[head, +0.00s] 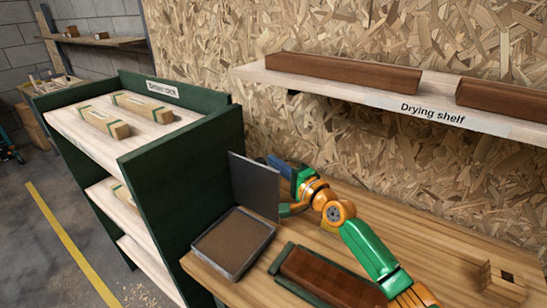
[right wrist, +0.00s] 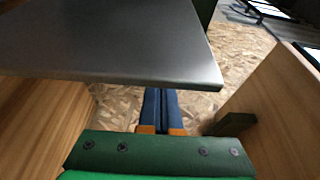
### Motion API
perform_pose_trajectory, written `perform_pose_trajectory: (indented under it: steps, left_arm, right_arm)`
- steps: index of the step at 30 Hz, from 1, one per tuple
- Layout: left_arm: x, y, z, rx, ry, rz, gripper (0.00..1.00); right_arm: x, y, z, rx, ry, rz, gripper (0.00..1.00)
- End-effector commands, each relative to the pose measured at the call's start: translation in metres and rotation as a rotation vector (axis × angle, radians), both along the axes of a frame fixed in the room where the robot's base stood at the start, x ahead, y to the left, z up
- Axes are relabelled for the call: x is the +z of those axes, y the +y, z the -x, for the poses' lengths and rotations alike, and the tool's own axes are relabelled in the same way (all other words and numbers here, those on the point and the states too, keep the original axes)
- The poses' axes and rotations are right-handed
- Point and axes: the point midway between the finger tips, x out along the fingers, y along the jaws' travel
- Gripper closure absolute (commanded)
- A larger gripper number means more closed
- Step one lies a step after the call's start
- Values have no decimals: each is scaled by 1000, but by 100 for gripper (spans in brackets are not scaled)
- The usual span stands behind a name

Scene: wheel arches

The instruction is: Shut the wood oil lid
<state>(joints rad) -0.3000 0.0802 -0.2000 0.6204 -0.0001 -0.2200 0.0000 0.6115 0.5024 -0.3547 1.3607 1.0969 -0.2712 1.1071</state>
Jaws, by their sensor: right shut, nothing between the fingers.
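The wood oil tray (head: 236,272) is a grey square pan with brown oil in it, at the left end of the bench. Its grey lid (head: 252,188) stands open, near upright, at the tray's back edge. In the right wrist view the lid (right wrist: 120,45) is a dark plate filling the upper left. My right gripper (head: 275,162) is at the lid's upper right edge, partly behind it. Its blue fingers (right wrist: 160,105) are together with nothing between them. I cannot tell whether they touch the lid. My left gripper is out of view.
A brown wood block (head: 325,280) lies in a green holder in front of my right arm. The drying shelf (head: 380,98) with brown beams hangs above. A green rack (head: 180,185) with wrapped blocks stands left. A small wooden piece (head: 500,284) sits right.

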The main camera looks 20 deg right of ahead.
Motion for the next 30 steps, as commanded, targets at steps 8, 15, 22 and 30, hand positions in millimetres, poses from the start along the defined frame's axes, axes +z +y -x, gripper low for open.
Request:
perform_pose_trajectory:
  steps: [8, 15, 22, 30]
  left_arm:
    - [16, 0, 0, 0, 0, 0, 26]
    - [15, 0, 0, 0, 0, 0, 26]
    - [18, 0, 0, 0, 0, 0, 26]
    - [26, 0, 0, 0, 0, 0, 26]
  right_arm:
    - [0, 10, 8, -1, -1, 0, 100]
    - [0, 9, 8, -1, -1, 0, 100]
    - [2, 15, 12, 0, -23, 27, 100]
    - [7, 36, 29, 1, -130, 164, 100]
